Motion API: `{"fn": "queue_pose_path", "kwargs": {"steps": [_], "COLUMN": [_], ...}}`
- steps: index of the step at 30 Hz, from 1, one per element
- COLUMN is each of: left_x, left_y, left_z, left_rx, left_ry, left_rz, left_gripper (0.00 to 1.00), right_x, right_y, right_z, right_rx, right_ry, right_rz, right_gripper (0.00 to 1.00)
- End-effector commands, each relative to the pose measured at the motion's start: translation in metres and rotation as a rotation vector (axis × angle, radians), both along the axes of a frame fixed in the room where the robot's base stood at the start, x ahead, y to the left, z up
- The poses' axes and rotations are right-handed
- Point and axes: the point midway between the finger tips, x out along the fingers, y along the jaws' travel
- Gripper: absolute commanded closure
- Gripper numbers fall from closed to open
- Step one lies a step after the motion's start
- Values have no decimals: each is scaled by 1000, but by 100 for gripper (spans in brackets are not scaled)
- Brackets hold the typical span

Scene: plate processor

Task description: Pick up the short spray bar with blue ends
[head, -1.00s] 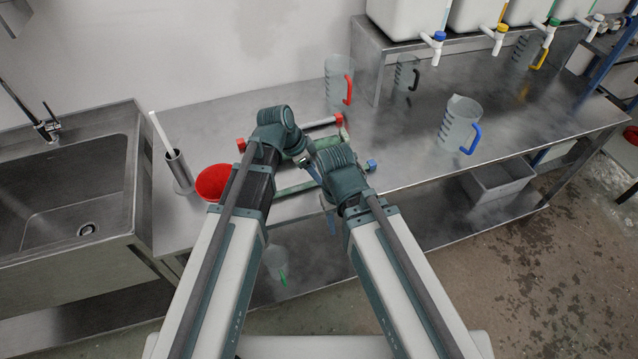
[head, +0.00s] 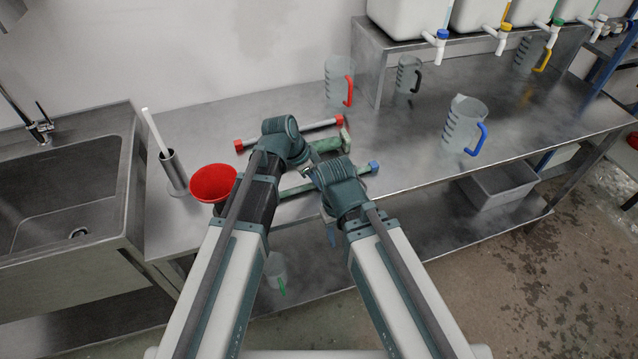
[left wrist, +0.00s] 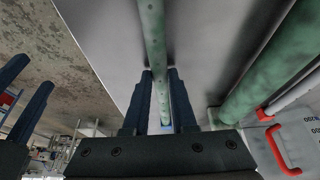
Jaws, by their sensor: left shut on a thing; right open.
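The short green spray bar with blue ends (head: 295,190) lies across the front of the steel table, and one blue end (head: 374,167) shows at its right. My arms hide part of its middle. In the left wrist view, the green bar (left wrist: 153,40) runs between the two dark fingers of my left gripper (left wrist: 159,75), which is shut on it. A blue end shows low between the fingers. In the head view, my left gripper is mostly hidden behind the arms. My right gripper (head: 331,234) points down at the table's front edge, open and empty.
Behind the held bar lie a bar with red ends (head: 310,128) and another green bar (head: 327,143). A red funnel (head: 213,184) and a metal holder (head: 173,172) stand at left, beside the sink (head: 70,190). Jugs, including a blue-handled one (head: 463,125), stand at right.

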Motion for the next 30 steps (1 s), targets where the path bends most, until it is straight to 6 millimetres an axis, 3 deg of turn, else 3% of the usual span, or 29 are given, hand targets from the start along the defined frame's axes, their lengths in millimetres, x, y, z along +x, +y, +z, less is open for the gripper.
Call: {"fn": "queue_pose_path", "kwargs": {"steps": [19, 30], "left_x": [0, 0], "left_y": [0, 0], "left_z": [5, 48], "left_rx": [0, 0], "left_ry": [0, 0], "left_rz": [0, 0], "left_gripper": [100, 100], "right_x": [0, 0], "right_y": [0, 0], "right_z": [5, 48], "right_rx": [0, 0], "right_ry": [0, 0], "right_rz": [0, 0], "right_gripper": [50, 50]}}
